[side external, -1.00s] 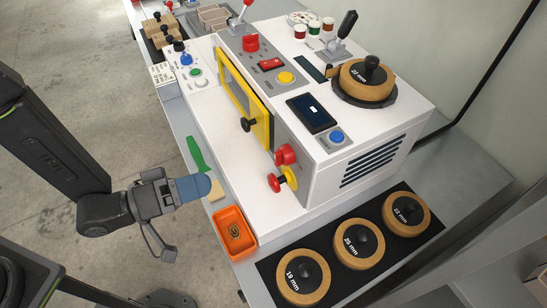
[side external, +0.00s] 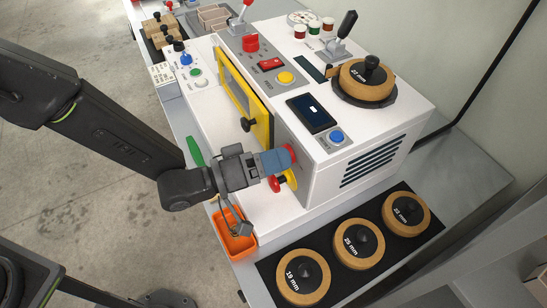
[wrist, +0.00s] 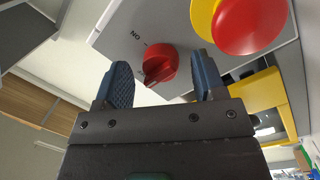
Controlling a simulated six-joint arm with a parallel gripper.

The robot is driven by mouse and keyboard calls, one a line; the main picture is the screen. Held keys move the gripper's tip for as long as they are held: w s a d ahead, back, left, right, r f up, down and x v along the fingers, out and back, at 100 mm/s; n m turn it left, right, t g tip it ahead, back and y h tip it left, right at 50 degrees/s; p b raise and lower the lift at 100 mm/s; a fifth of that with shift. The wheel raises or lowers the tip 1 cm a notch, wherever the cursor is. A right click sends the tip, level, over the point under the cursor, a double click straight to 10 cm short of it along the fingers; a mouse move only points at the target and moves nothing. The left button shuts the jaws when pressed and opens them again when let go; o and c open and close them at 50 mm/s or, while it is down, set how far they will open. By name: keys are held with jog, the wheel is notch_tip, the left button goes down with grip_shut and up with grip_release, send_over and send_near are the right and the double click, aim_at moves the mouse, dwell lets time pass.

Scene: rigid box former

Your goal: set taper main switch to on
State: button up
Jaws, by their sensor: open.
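The main switch is a red rotary knob (wrist: 160,63) on the machine's grey end plate, with an "ON" label up and left of it in the wrist view. Its dark-marked ridge points down and left, away from that label. In the side external view the knob (side external: 292,152) is mostly hidden behind the fingertips. My gripper (side external: 278,161) is at the machine's end face, level with the knob. In the wrist view my gripper (wrist: 161,70) is open, its two blue fingers either side of the knob with gaps; I cannot tell whether they overlap its depth.
A red mushroom button (wrist: 250,22) on a yellow base sits close beside the knob. A yellow-framed door (side external: 243,98) is on the machine's front. An orange tray (side external: 239,247) lies below my gripper. Wooden rolls (side external: 303,277) lie on a black mat.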

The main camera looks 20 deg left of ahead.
jog(key=shift+c, duration=0.3)
jog(key=c, duration=0.8)
jog(key=shift+c, duration=0.2)
jog(key=shift+m, duration=0.4)
jog(key=m, duration=0.3)
jog(key=shift+m, duration=0.3)
jog(key=m+y, duration=0.1)
jog(key=m, duration=0.7)
jog(key=shift+w+a+y, duration=0.1)
jog(key=shift+y, duration=0.3)
jog(key=shift+m+t+y, duration=0.3)
jog(key=shift+m+t, duration=0.1)
jog(key=shift+m, duration=1.7)
jog(key=shift+r, duration=0.1)
